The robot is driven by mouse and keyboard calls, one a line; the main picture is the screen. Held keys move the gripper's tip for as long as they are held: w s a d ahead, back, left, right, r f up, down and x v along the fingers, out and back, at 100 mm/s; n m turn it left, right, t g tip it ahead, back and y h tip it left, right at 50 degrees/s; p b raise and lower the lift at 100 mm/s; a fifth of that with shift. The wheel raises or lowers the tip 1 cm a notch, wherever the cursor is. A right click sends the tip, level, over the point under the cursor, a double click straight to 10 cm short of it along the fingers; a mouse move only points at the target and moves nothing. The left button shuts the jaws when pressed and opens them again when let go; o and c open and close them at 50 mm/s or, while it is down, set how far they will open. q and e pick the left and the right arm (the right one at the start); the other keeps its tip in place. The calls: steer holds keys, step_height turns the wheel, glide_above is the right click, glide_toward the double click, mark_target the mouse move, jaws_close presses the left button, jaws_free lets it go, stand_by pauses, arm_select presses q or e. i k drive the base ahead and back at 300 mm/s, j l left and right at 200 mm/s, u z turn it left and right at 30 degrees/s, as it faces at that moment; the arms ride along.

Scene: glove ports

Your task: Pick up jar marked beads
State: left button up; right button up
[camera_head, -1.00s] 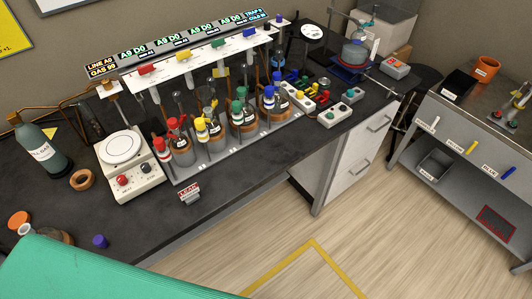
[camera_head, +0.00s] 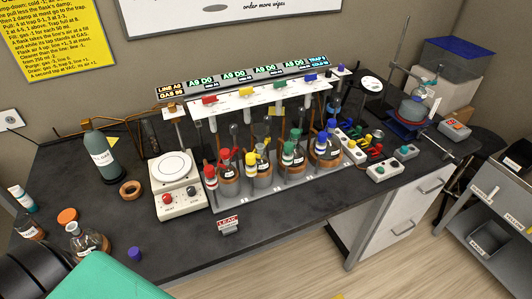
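I can read no jar marked beads in this view. The small containers at the far left of the bench are a bottle with a teal cap (camera_head: 22,198), an amber bottle (camera_head: 28,230) and a round glass flask (camera_head: 88,240). Their labels are too small to read. Neither of my grippers is in view.
A heater with a white round plate (camera_head: 171,165) stands beside a rack of several flasks (camera_head: 262,178) with coloured taps. A grey cart (camera_head: 470,205) stands at right.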

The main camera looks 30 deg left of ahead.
mark_target(25, 224)
steer(key=u, duration=2.2)
steer(key=z, duration=0.35)
steer(key=j+z, duration=0.4)
steer(key=k+j+z, duration=0.1)
steer(key=j+z, duration=0.2)
steer(key=z, duration=0.15)
steer(key=k+j+z, duration=0.15)
steer(key=j+z, duration=0.25)
steer(key=k+j+z, duration=0.15)
steer(key=z, duration=0.25)
